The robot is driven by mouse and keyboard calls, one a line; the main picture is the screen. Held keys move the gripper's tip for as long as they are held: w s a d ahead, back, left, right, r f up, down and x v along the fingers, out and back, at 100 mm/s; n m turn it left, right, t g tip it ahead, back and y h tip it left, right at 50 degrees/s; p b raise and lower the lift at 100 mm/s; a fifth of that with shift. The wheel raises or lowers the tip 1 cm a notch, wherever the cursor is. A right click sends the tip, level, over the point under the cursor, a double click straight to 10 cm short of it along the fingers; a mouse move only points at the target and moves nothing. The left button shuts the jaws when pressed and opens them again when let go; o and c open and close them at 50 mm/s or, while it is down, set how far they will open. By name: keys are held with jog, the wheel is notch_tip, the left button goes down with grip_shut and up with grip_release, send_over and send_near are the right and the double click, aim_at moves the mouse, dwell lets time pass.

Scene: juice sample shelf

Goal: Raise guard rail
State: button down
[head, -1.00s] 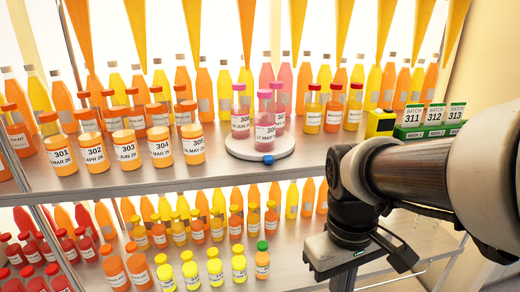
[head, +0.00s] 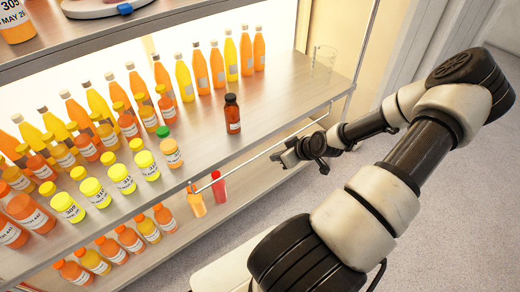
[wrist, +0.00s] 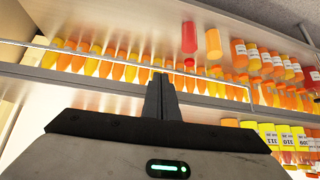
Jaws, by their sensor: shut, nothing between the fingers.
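The guard rail (head: 245,160) is a thin pale bar in the head view. It runs along the front of the lower shelf, below the edge of the shelf above, and its right part passes behind my gripper. My gripper (head: 283,157) is shut and empty, close to the rail near its right part. In the wrist view the shut fingers (wrist: 160,84) point at the shelves, and the rail (wrist: 75,53) crosses the picture behind them. I cannot tell whether the fingers touch the rail.
A brown bottle (head: 232,114) and a clear beaker (head: 323,64) stand on the shelf above, with several juice bottles to the left. A red bottle (head: 218,187) and an orange bottle (head: 196,202) stand lower, behind the rail. The floor (head: 420,200) to the right is free.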

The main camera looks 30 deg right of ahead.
jog(key=w+d+f+m+t+b, duration=0.1)
jog(key=w+d+f+t+b, duration=0.1)
jog(key=w+f, duration=0.4)
jog(key=w+b, duration=0.1)
jog(key=w, duration=0.3)
jog(key=shift+d+f+t+h, duration=0.2)
jog(key=shift+f+t+h, duration=0.1)
jog(key=shift+h, duration=0.1)
jog(key=shift+r, duration=0.25)
jog(key=shift+s+g+p, duration=0.2)
jog(key=shift+g+p, duration=0.3)
